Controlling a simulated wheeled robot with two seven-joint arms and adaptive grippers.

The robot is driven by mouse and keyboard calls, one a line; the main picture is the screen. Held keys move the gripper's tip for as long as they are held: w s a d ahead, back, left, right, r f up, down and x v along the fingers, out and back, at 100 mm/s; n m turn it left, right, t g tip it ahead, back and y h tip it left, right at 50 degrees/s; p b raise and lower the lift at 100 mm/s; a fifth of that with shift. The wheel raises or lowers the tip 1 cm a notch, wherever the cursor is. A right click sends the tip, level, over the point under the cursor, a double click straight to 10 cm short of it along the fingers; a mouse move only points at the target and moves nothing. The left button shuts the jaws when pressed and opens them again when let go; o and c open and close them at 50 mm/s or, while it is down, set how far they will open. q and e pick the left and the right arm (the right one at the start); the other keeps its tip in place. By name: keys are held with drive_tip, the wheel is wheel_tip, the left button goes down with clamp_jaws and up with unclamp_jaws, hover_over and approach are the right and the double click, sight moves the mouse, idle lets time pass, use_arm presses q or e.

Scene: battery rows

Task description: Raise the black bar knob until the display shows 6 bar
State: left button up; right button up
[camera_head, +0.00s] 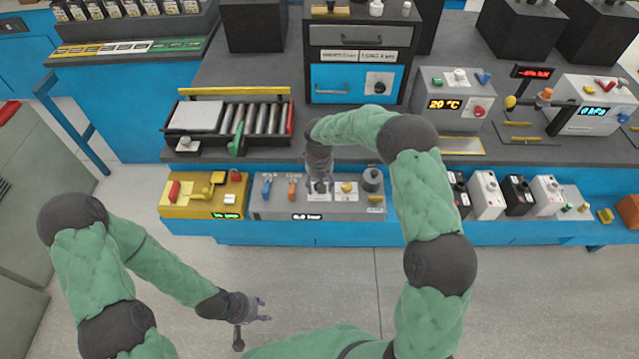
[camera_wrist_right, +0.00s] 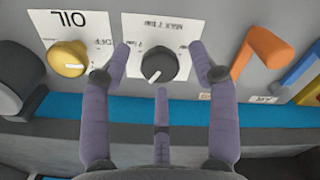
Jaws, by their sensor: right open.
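The black bar knob (camera_wrist_right: 158,64) sits on a white label on the grey panel, its white pointer aimed toward the lower left in the right wrist view. My right gripper (camera_wrist_right: 160,75) is open, with a finger on each side of the knob and a third finger below; I see gaps between them and the knob. In the head view my right gripper (camera_head: 319,180) is over the grey panel (camera_head: 335,208) and largely hides the knob. The display (camera_head: 307,217) on the panel's front appears to read 0.0 bar, in small digits. My left gripper (camera_head: 255,318) is open and empty over the floor.
A yellow OIL knob (camera_wrist_right: 68,58) and an orange lever (camera_wrist_right: 262,50) flank the black knob. A yellow control box (camera_head: 204,195) stands left of the panel. A roller conveyor (camera_head: 250,117) and a drawer unit (camera_head: 359,60) stand behind.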

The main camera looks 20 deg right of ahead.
wheel_tip(320, 180, up, 12)
idle(0.5)
drive_tip(key=shift+f, duration=0.15)
